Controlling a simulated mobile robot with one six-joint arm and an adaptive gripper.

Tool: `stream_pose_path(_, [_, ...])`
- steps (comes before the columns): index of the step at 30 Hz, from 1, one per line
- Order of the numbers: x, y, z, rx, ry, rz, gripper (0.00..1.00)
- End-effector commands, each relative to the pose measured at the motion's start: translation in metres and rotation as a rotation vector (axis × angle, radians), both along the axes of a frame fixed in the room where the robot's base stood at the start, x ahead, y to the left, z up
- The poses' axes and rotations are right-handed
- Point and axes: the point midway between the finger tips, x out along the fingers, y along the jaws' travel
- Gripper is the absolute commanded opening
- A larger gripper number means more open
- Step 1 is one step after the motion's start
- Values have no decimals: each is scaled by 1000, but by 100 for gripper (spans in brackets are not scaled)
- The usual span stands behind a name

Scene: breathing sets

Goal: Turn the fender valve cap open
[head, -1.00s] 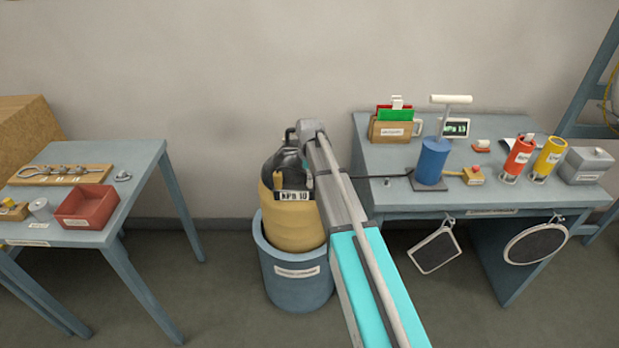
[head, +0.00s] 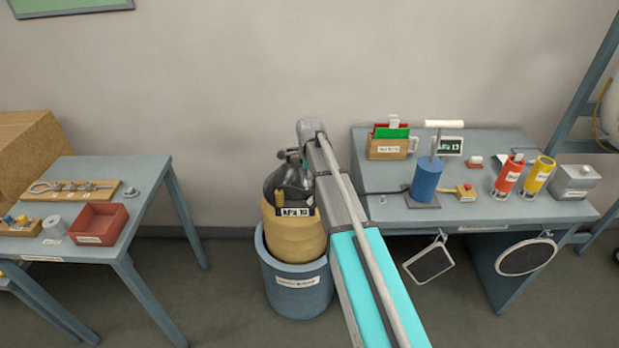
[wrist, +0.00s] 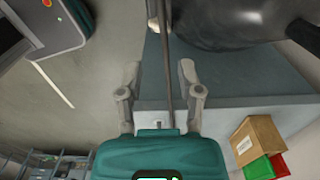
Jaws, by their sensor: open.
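The fender (head: 292,235), tan below and dark on top, stands upright in a blue tub (head: 297,297). A dark fitting (head: 293,160) sits on its top; I cannot tell whether this is the valve cap. A display on it appears to read KPA 13. A dark rounded body, apparently the fender (wrist: 225,32), fills the upper right of the wrist view. My gripper (wrist: 159,78) is open, with a thin dark line, perhaps the hose, showing between its fingers. In the head view my arm hides my gripper.
The right bench (head: 470,212) carries a blue pump (head: 427,180), a red cylinder (head: 508,177) and a yellow cylinder (head: 539,176). A dark hose (head: 385,191) runs from the pump leftward behind my arm. The left table (head: 150,200) holds a red tray (head: 98,224).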

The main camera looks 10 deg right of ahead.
Motion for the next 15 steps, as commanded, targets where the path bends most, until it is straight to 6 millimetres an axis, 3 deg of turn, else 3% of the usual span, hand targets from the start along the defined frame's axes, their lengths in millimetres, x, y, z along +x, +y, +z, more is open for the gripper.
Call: stream_pose_path(15, [0,0,43,0,0,0,47])
